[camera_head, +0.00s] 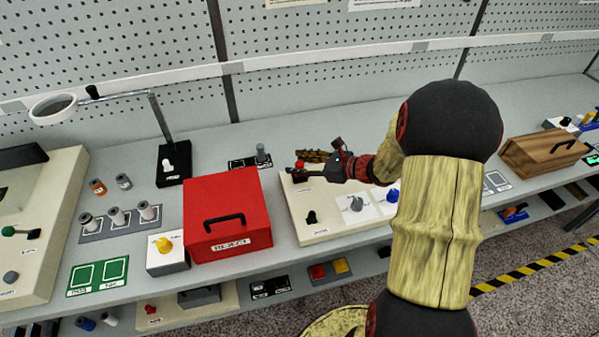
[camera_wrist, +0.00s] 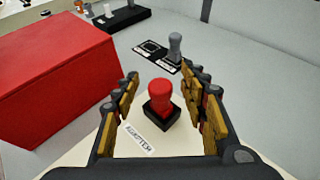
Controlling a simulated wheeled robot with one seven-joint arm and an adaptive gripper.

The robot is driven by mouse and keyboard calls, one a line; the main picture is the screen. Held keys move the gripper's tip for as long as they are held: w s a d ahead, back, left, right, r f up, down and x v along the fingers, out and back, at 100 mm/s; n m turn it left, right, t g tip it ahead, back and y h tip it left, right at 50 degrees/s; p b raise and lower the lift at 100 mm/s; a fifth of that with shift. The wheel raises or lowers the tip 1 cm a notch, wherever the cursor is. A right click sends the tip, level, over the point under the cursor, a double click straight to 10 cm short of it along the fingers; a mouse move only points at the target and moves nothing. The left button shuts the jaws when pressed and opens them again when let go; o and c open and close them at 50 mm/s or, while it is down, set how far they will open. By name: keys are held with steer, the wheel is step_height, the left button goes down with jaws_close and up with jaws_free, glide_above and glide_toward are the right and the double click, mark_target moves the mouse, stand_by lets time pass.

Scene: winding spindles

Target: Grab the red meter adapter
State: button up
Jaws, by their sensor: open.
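The red meter adapter (camera_wrist: 159,97) stands upright in a black square base on a cream panel, with a label reading ADAPTER beside it. In the head view, its red top (camera_head: 299,164) shows at the back left of the cream panel (camera_head: 318,236). My gripper (camera_wrist: 163,105) is open, with one finger on each side of the adapter in the wrist view. A gap shows between the adapter and each finger, and I see no contact. In the head view, my gripper (camera_head: 308,168) is at the adapter and partly covers its base.
A red REJECT box (camera_head: 225,205) stands close to the left of the panel. A grey peg (camera_wrist: 175,45) on a black plate stands behind the adapter.

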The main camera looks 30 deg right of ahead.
steer(key=shift+c, duration=0.4)
jaws_close()
